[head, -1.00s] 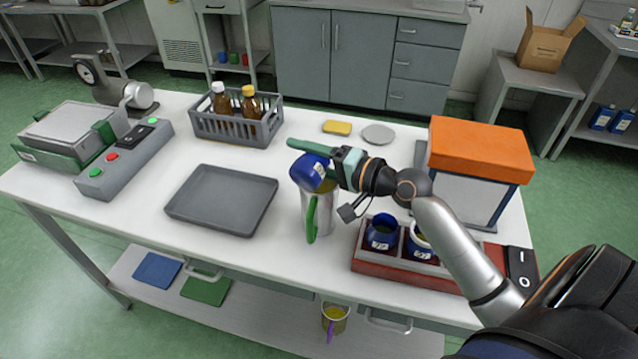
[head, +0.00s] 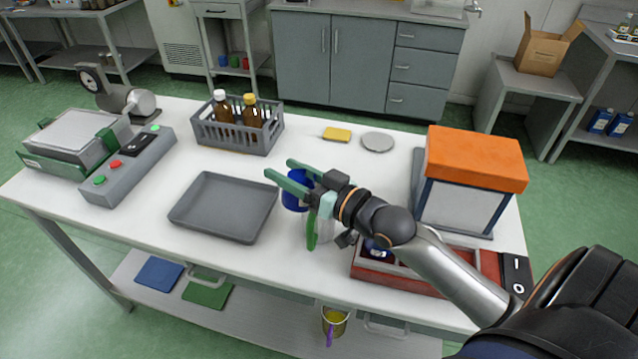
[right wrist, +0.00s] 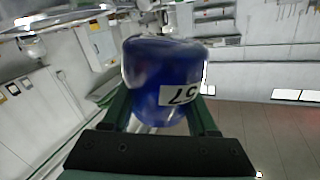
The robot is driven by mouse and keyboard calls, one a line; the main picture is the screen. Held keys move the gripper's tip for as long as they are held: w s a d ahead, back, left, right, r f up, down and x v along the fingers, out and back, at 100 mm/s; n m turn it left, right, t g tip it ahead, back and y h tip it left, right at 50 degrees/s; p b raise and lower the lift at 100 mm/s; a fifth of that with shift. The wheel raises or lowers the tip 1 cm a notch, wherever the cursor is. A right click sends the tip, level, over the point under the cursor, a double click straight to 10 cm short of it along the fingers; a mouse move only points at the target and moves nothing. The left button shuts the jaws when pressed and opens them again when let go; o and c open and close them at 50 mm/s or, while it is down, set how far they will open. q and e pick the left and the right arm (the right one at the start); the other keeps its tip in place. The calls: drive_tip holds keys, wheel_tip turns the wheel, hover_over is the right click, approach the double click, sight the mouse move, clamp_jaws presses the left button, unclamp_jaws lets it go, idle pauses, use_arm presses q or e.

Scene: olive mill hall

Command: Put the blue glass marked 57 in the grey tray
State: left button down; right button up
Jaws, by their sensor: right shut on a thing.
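The blue glass marked 57 (right wrist: 165,75) is between the fingers of my right gripper, its label upside down in the right wrist view. In the head view the blue glass (head: 294,193) shows partly behind the green fingers. My right gripper (head: 283,177) is shut on it and holds it above the table, in front of or over a metal jug. The grey tray (head: 222,206) lies flat and empty on the table, left of the gripper. My left gripper is not in view.
A red rack (head: 385,276) holds another blue glass (head: 377,250). A grey crate with bottles (head: 238,133) stands behind the tray. An orange-topped box (head: 475,160) is at right.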

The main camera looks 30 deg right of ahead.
drive_tip(key=shift+s+a+f+n, duration=0.15)
drive_tip(key=shift+s+a+n, duration=0.15)
drive_tip(key=shift+a+n, duration=0.4)
drive_tip(key=shift+s+a+f+n, duration=0.15)
drive_tip(key=shift+s+a+n, duration=0.1)
drive_tip(key=shift+a+n, duration=0.4)
drive_tip(key=shift+d, duration=0.15)
